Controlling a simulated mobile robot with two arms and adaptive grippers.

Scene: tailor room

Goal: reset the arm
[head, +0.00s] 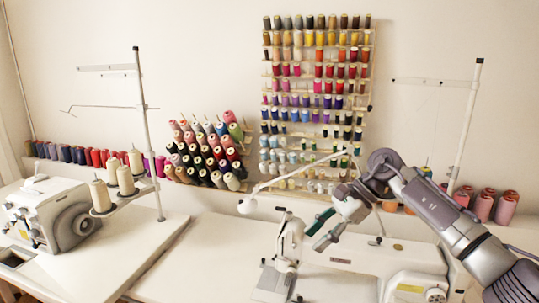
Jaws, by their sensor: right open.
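My right arm comes in from the lower right. Its gripper (321,232) is open and hangs in the air above the white sewing table, with dark green fingertips pointing left and down. Nothing shows between the fingers. In the picture it is just right of the head of a white sewing machine (410,262), and I cannot tell how far apart they are. My left gripper is not in view.
An overlocker (62,212) and thread cones (125,181) are at left. A thread rack (316,100) hangs on the wall. The table (200,258) is clear in the middle.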

